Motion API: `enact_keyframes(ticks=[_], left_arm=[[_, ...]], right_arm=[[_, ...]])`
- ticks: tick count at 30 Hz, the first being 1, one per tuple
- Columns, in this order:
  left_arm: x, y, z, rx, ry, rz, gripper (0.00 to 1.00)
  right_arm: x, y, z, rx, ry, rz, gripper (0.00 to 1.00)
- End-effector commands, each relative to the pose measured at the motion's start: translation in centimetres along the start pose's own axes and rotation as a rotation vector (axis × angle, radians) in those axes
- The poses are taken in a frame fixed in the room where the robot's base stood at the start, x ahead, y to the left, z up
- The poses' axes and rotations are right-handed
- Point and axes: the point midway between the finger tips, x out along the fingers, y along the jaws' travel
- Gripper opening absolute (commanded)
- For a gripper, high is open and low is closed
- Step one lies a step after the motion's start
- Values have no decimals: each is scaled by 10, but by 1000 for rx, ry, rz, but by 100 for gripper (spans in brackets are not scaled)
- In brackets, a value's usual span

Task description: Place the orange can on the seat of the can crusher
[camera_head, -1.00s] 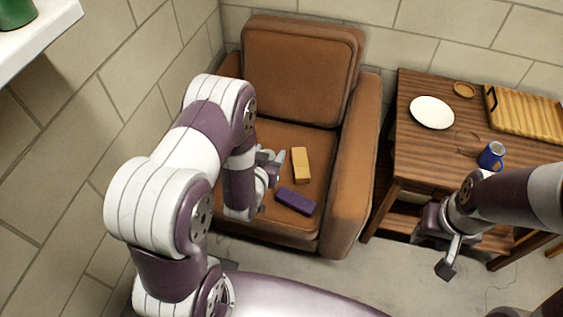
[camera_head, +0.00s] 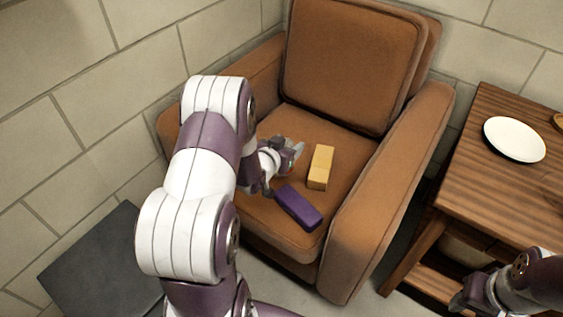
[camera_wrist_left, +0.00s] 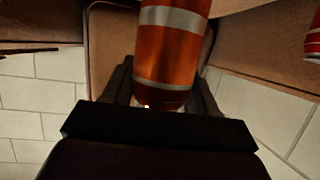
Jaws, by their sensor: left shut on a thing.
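The orange can (camera_wrist_left: 168,50), with silver bands, stands between the fingers of my left gripper (camera_wrist_left: 160,95) in the left wrist view. The gripper is shut on it. In the head view my left gripper (camera_head: 288,158) is over the seat of the brown armchair (camera_head: 350,135), and the can is mostly hidden by the gripper and arm. My right gripper (camera_head: 468,297) is at the lower right edge, low beside the wooden table, and its fingers are not clear. I cannot make out the can crusher in either view.
A yellow block (camera_head: 321,168) and a purple block (camera_head: 298,208) lie on the armchair seat. A wooden table (camera_head: 480,170) with a white plate (camera_head: 514,139) stands at the right. A red object (camera_wrist_left: 313,45) shows at the wrist view's right edge. A dark flat panel (camera_head: 95,270) is at lower left.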

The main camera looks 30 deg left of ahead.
Motion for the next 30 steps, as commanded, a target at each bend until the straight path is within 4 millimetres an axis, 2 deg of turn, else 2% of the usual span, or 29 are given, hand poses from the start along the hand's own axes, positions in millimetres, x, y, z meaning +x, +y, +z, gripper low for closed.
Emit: enact_keyframes(ticks=[1, 3, 7, 15, 21, 28, 29, 30], left_arm=[[9, -14, 12, -2, 0, -5, 25], [16, -26, 16, -1, 0, -2, 25], [22, -38, 20, 0, 0, 0, 25], [39, -39, 58, -1, -1, 1, 25], [38, -39, 55, 0, 1, 1, 25], [40, -39, 62, 0, 0, 1, 25], [40, -39, 61, 0, 0, 1, 64], [40, -39, 60, 0, 0, 1, 78]], right_arm=[[12, 0, 1, 0, 0, 0, 43], [16, 0, 2, 0, 0, 0, 43], [19, 0, 2, 0, 0, 0, 43], [44, 0, 5, 0, 0, 0, 43], [40, 0, 5, 0, 0, 0, 43], [44, 0, 5, 0, 0, 0, 43], [44, 0, 5, 0, 0, 0, 43], [43, 0, 5, 0, 0, 0, 43]])
